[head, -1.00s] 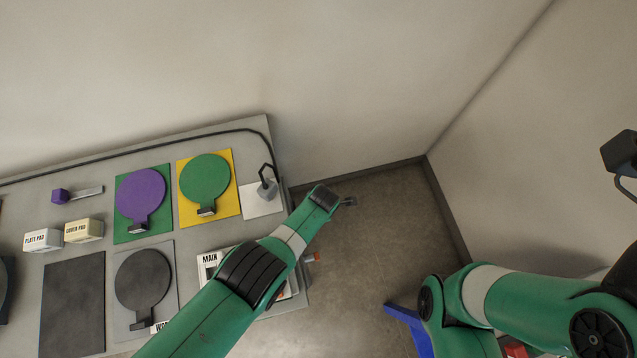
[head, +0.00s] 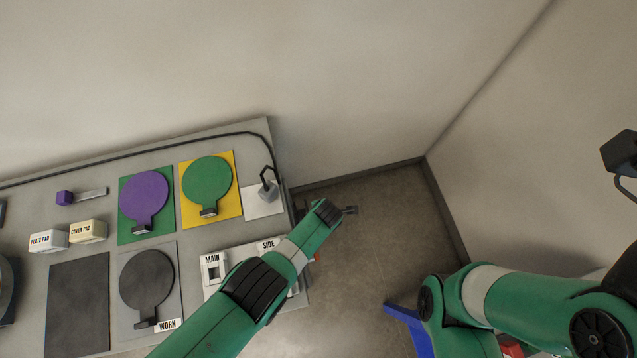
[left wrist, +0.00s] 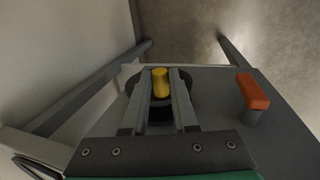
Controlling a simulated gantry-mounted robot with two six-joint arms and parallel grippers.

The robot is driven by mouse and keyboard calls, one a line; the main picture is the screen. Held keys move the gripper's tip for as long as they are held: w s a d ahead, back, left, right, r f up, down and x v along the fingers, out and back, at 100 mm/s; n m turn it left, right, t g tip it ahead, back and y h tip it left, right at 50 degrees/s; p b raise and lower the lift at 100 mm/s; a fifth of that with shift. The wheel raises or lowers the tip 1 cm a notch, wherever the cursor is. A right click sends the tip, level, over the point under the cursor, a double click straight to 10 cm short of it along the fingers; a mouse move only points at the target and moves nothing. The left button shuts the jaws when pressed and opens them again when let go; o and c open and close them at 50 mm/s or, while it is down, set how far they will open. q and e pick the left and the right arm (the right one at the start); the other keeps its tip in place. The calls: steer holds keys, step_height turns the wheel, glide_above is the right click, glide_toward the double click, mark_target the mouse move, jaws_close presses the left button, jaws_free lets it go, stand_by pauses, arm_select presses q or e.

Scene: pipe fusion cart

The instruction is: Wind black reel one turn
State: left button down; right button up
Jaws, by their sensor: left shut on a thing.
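My left gripper (left wrist: 162,82) has its two fingers on either side of a yellow knob (left wrist: 160,84), shut on it. The knob stands over a dark round disc, the black reel (left wrist: 132,82), at the end of the grey cart. The fingers hide part of the reel, and its winding cannot be made out. In the head view my left arm reaches over the cart's right end, and the knob and reel are hidden there. My right arm shows at the lower right of the head view, but its gripper is out of the picture.
An orange handle (left wrist: 252,92) stands right of the reel. The cart top (head: 225,135) carries a purple paddle (head: 144,195), a green paddle (head: 207,182), a dark paddle (head: 146,278) and two pad boxes (head: 88,231). Bare floor (head: 390,230) lies to the right.

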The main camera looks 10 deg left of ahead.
arm_select(q)
steer(key=t, duration=0.1)
steer(key=s+t+y, duration=0.1)
steer(key=shift+s+d+f+t+b, duration=0.2)
steer(key=shift+d+f+t+b, duration=0.1)
steer(key=shift+f+t+b, duration=0.1)
arm_select(e)
steer(key=shift+r, duration=0.1)
arm_select(q)
steer(key=c, duration=0.7)
jaws_free()
steer(key=shift+r, duration=0.15)
arm_select(e)
steer(key=shift+r, duration=0.1)
